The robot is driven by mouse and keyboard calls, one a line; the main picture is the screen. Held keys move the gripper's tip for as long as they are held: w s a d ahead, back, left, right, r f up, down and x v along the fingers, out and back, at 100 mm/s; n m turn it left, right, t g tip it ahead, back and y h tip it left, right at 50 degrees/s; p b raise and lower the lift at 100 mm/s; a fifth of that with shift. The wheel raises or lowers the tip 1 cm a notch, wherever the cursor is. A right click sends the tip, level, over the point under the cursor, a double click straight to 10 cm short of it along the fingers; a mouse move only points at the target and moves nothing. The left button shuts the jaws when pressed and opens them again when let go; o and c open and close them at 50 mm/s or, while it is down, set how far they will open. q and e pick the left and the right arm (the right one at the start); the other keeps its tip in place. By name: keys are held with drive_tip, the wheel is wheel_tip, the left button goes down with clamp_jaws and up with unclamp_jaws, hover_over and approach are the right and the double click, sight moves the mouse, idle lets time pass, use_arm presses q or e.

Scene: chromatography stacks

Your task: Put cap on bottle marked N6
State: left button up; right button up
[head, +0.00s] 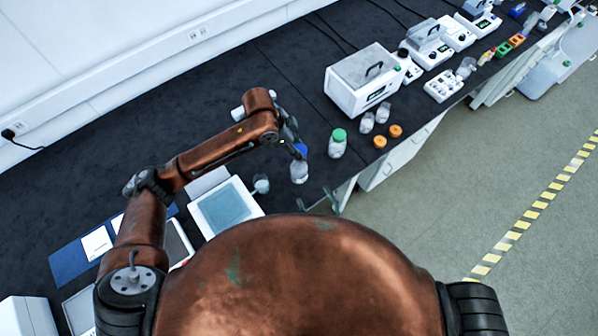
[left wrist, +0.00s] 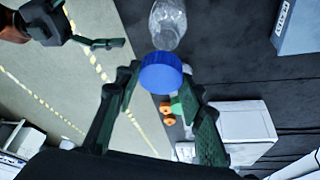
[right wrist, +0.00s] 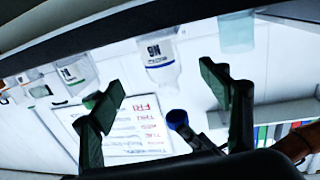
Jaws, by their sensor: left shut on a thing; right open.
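A clear bottle (head: 299,174) stands on the dark bench. In the right wrist view its label reads N6 upside down on the bottle (right wrist: 158,52). My left gripper (head: 296,147) is shut on a blue cap (left wrist: 161,74) above this bottle. In the right wrist view the blue cap (right wrist: 177,117) sits apart from the bottle's neck, with a small gap. The left wrist view shows the bottle (left wrist: 168,24) beyond the cap, uncapped. My right gripper (head: 325,201) is open and empty at the bench's front edge, with the bottle beyond its fingers.
A green-capped bottle (head: 337,144) stands right of the N6 bottle. Two orange caps (head: 380,142) and clear bottles (head: 367,123) are farther right, before a white instrument (head: 362,82). A small beaker (head: 261,184) and a white device (head: 226,207) are at the left.

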sight(300, 173)
idle(0.3)
drive_tip(key=x, duration=1.2)
drive_tip(key=shift+c, duration=0.3)
drive_tip(key=c, duration=1.7)
use_arm(q)
drive_tip(key=shift+f, duration=2.45)
use_arm(e)
drive_tip(key=shift+c, duration=0.2)
